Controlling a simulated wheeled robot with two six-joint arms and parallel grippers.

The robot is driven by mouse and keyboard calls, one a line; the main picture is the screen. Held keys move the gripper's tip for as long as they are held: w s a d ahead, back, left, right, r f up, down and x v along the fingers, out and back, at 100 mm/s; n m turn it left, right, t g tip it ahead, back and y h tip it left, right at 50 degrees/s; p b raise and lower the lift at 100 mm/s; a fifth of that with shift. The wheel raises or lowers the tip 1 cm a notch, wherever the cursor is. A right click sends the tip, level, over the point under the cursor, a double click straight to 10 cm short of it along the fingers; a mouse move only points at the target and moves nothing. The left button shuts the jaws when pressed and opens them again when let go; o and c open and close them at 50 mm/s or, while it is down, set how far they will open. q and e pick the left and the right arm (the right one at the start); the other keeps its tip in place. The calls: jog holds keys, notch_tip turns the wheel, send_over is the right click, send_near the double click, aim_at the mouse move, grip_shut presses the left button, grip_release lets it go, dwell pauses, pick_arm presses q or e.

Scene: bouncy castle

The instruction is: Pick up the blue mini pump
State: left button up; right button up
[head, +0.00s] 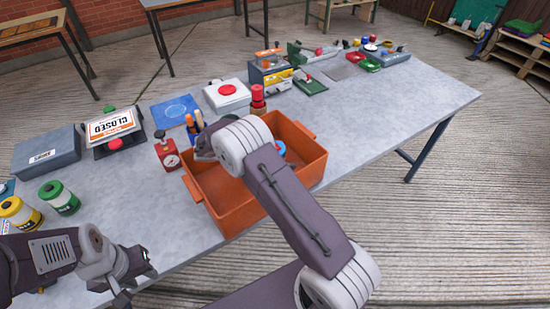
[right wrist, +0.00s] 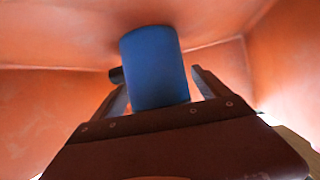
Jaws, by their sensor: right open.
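The blue mini pump (right wrist: 155,62) shows in the right wrist view as a blue cylinder with a dark stub at its left side. It is inside the orange crate (head: 245,212). My right gripper (right wrist: 162,92) is open, with one finger on each side of the blue body; contact is not clear. In the head view my right arm hides this gripper and much of the crate's inside. A small blue piece (head: 280,150) shows at the crate's right side; I cannot tell if it is the pump. My left gripper (head: 137,277) is open and empty near the table's front edge.
The crate stands on a grey table (head: 420,90). A red gauge box (head: 167,154) stands left of it, and a red-topped cylinder (head: 258,98) behind it. Green (head: 58,197) and yellow (head: 20,213) canisters stand at the left. The table's right end is clear.

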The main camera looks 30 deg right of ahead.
jog(key=shift+d+f, duration=0.25)
jog(key=shift+d, duration=0.2)
jog(key=shift+r, duration=0.1)
grip_shut()
notch_tip(320, 180, up, 10)
jog(key=shift+p, duration=0.3)
